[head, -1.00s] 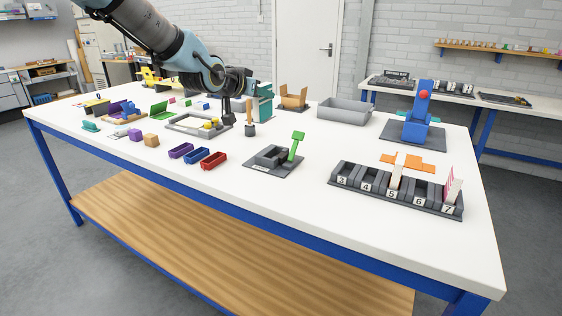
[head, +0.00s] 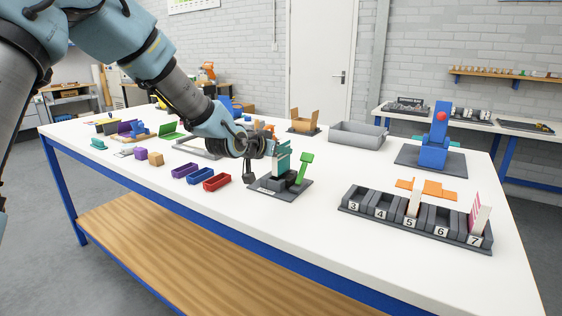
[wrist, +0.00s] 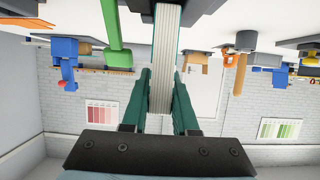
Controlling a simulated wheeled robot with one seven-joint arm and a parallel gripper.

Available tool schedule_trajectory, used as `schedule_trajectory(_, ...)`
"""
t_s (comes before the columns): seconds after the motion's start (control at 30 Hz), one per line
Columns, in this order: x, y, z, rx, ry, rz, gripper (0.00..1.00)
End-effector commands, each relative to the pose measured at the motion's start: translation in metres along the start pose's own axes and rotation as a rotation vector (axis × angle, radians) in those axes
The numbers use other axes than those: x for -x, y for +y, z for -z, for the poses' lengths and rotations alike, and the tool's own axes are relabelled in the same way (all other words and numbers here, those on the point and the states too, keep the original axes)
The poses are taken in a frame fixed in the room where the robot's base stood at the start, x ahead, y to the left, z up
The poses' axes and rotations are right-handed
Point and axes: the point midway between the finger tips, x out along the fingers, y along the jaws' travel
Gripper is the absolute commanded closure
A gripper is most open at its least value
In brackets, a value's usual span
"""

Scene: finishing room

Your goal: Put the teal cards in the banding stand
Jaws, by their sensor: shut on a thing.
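My gripper (wrist: 161,80) is shut on a stack of teal cards (wrist: 165,55), whose pale layered edges and thin teal outer faces show between the two teal fingers in the wrist view. In the head view my gripper (head: 283,155) is directly over the banding stand (head: 264,188), a dark grey base with a low holder and a raised green lever (head: 304,166). The lever stands just right of the fingers. The fingers and cards partly hide the holder. I cannot tell whether the cards touch it.
A numbered rack (head: 410,222) with upright cards in slots 5 and 7 stands at the right. Red (head: 217,182) and blue (head: 197,175) trays lie left of the stand. A grey bin (head: 357,133) and a blue device (head: 434,150) stand behind. The front table strip is clear.

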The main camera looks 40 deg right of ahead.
Motion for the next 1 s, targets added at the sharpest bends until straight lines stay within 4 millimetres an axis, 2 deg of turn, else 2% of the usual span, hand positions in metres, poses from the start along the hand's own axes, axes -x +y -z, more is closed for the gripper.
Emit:
schedule_trajectory(0.23,-0.012,0.0,-0.029,0.001,-0.003,-0.001,1.0)
schedule_trajectory(0.6,-0.014,0.0,-0.035,0.0,0.0,0.0,1.0)
schedule_trajectory(0.63,-0.014,0.0,-0.035,0.0,-0.001,0.0,0.71)
schedule_trajectory(0.87,-0.014,0.0,-0.034,0.0,-0.001,0.0,0.45)
schedule_trajectory(1.0,-0.014,0.0,-0.034,0.0,-0.001,0.0,0.43)
